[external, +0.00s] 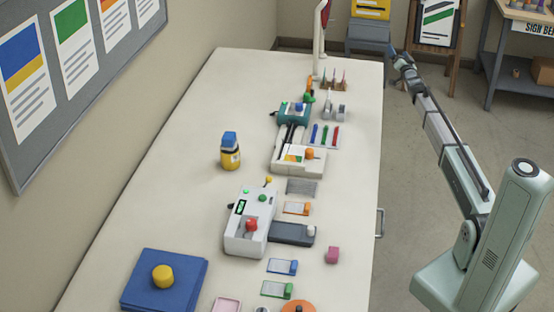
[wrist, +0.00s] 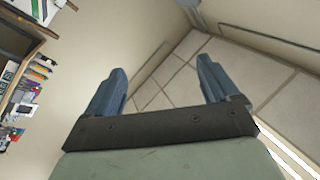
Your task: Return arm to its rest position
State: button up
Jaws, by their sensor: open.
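My gripper (external: 402,64) is at the far end of my outstretched arm, to the right of the table and beyond its right edge in the external view. In the wrist view my gripper (wrist: 160,85) shows two blue fingers spread wide apart, with nothing between them. Behind the fingers are tiled floor and a plain wall. The gripper is apart from everything on the table.
A blue-grey chair-like stand (external: 369,38), an easel (external: 437,25) and a shelf (external: 515,50) stand behind my arm.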

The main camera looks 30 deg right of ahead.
jog(key=s+d+f+n+g, duration=0.1)
jog(key=s+d+f+g, duration=0.25)
jog(key=f, duration=0.55)
jog(key=s+d+f+g, duration=0.2)
jog(key=s+d+f, duration=0.15)
jog(key=f, duration=0.65)
jog(key=s+a+f+n+g+y, duration=0.15)
jog(key=s+a+f, duration=0.25)
jog(key=a+f, duration=0.5)
jog(key=s+a+f+n+g+y, duration=0.1)
jog(key=s+a+f+g+y, duration=0.2)
jog(key=a+f, duration=0.65)
jog(key=s+a+f+n+g+y, duration=0.15)
jog(key=s+a+f, duration=0.45)
jog(key=f, duration=0.6)
jog(key=s+a+f+n+g+y, duration=0.1)
jog(key=s+a+f+g, duration=0.2)
jog(key=s+a+f, duration=0.55)
jog(key=s+a+f+n+g+y, duration=0.1)
jog(key=s+a+f+g, duration=0.35)
jog(key=s+a, duration=0.6)
jog(key=s+a+f+n+g, duration=0.1)
jog(key=s+a+g, duration=0.2)
jog(key=s, duration=1.1)
jog(key=s+a+f+n+g, duration=0.1)
jog(key=s+a, duration=0.4)
jog(key=s, duration=0.8)
jog(key=shift+s+a+n+g+y, duration=0.4)
jog(key=shift+n+g, duration=0.4)
jog(key=shift+g, duration=0.3)
